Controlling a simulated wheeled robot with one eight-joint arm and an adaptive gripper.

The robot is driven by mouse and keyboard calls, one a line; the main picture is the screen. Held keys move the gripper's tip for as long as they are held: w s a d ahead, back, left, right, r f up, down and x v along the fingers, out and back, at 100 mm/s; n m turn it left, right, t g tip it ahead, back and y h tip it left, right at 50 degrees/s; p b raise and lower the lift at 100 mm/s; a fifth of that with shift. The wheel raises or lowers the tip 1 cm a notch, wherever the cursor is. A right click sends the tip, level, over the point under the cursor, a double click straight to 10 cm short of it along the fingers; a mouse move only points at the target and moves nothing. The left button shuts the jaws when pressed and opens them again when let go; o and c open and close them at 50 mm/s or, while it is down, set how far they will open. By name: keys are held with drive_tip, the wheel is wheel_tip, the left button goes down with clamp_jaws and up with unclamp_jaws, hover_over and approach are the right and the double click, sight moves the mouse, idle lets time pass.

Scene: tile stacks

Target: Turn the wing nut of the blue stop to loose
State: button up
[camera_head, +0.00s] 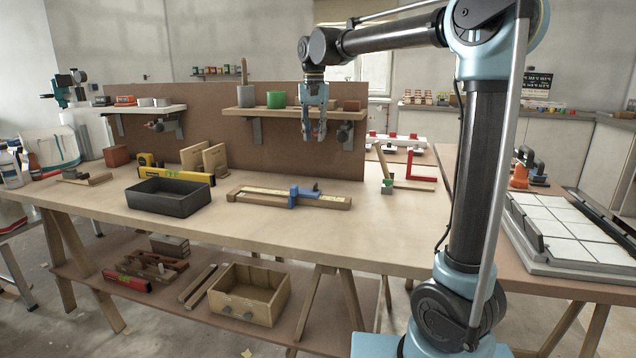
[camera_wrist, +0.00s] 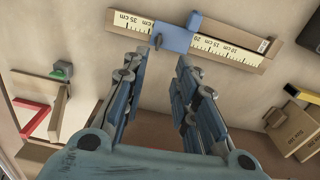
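The blue stop (camera_head: 294,197) sits across a wooden rail with a printed scale (camera_head: 262,191) on the workbench. In the wrist view, the blue stop (camera_wrist: 174,38) lies beyond the fingertips, near the top of the picture. A small dark piece, apparently the wing nut (camera_wrist: 158,40), stands on its left part; in the head view, the wing nut (camera_head: 316,187) is small and its angle is hard to read. My gripper (camera_head: 314,138) hangs above the bench, above and apart from the stop, pointing down. In the wrist view, my gripper (camera_wrist: 160,65) has its fingers apart with nothing between them.
A black tray (camera_head: 168,197) stands left of the rail, with a yellow level (camera_head: 190,175) behind it. A wall shelf (camera_head: 290,111) is close to my gripper. The bench front is clear.

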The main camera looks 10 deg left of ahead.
approach(315, 185)
wheel_tip(315, 185, down, 9)
drive_tip(key=shift+w+r, duration=0.1)
drive_tip(key=shift+r, duration=0.05)
idle(0.5)
clamp_jaws()
